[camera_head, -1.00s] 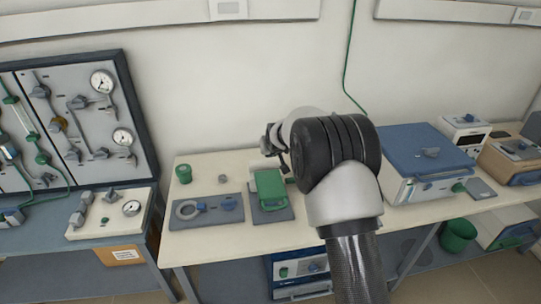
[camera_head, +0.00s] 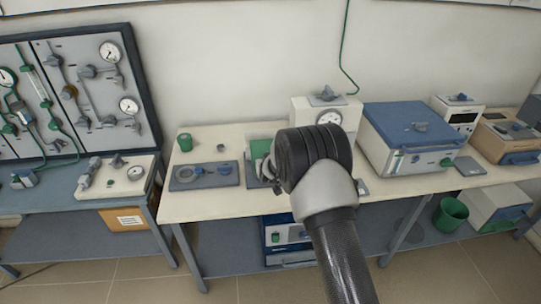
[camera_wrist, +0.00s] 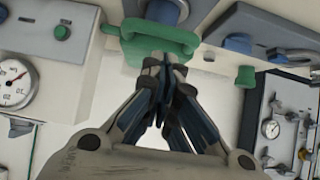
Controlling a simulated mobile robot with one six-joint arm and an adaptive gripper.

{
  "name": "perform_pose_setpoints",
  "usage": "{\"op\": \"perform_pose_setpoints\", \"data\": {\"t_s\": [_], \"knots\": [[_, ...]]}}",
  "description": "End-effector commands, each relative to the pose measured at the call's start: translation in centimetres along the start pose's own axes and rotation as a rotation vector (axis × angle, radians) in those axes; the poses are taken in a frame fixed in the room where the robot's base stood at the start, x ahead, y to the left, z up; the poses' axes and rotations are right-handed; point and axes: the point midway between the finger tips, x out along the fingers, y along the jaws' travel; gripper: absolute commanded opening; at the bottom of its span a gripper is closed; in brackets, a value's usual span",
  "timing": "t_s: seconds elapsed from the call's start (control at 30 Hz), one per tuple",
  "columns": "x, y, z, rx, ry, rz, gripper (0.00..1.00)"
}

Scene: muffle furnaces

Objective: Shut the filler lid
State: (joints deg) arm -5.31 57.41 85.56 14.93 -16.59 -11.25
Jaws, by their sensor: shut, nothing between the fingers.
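A green lid-like piece (camera_head: 259,150), apparently the filler lid, stands over a small dark plate (camera_head: 252,182) on the cream bench, partly hidden by my arm. In the wrist view it is a green frame-like part (camera_wrist: 160,42) just ahead of my fingertips, with a blue-grey round part (camera_wrist: 167,11) beyond it. I cannot tell its exact angle. My gripper (camera_wrist: 164,68) is shut and empty, its fingertips at the green edge; I cannot tell whether they touch.
A dark plate with a ring and blue knob (camera_head: 203,175) lies to the left, a green cup (camera_head: 185,142) behind it. A white gauge box (camera_head: 325,114) stands behind my arm. A blue-topped furnace (camera_head: 409,130) is to the right. The bench front left is clear.

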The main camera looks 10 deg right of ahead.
Motion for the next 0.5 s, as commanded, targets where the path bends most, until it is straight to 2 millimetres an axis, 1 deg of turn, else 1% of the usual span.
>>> {"op": "perform_pose_setpoints", "data": {"t_s": [0.03, 0.2, 0.33, 0.5], "knots": [[0.8, 0.1, 1.3, 0.0, -0.001, 0.001, 0.0], [1.7, 0.1, 2.9, 0.002, 0.0, 0.001, 0.0], [2.1, 0.1, 3.7, 0.002, 0.001, 0.001, 0.0], [2.3, 0.1, 4.3, 0.002, 0.001, 0.001, 0.0]]}}
